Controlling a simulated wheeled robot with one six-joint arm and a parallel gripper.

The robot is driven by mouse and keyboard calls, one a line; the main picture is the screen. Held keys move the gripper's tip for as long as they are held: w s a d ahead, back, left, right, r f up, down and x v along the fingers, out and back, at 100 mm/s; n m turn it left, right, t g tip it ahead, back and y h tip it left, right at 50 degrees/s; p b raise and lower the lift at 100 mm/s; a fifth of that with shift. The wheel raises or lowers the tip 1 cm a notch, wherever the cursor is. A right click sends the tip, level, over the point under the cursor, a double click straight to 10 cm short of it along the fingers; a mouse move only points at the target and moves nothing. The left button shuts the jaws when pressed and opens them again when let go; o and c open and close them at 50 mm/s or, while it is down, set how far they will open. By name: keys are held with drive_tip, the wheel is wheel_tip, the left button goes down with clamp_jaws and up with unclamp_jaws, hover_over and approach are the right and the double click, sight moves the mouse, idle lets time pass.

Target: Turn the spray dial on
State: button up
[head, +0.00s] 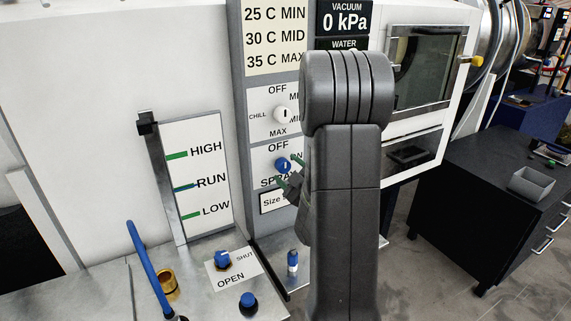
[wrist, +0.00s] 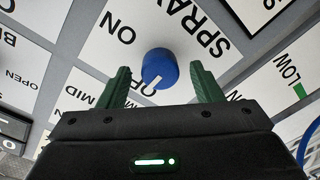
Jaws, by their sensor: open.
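The spray dial is a blue round knob (head: 283,165) with a pale pointer line, on a white label reading OFF, ON and SPRAY on the machine's panel. In the head view its pointer looks roughly upright. In the wrist view the knob (wrist: 159,69) shows upside down, its pale line toward the OFF lettering. My gripper (head: 291,170) has green fingers and is close to the dial in the head view. In the wrist view my open gripper (wrist: 160,85) has one finger on each side of the knob. I cannot tell whether either finger touches it.
A white CHILL dial (head: 283,115) sits just above the spray dial. A level gauge (head: 192,180) marked HIGH, RUN and LOW stands to the left. Below are a blue OPEN/SHUT valve knob (head: 222,259) and a blue-handled lever (head: 147,262). My arm hides part of the panel.

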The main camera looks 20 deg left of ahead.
drive_tip(key=shift+w+a, duration=0.4)
drive_tip(key=shift+a, duration=0.05)
drive_tip(key=shift+w+a, duration=0.15)
drive_tip(key=shift+a, duration=0.2)
drive_tip(key=shift+c, duration=0.2)
drive_tip(key=c, duration=0.9)
drive_tip(key=shift+c, duration=0.2)
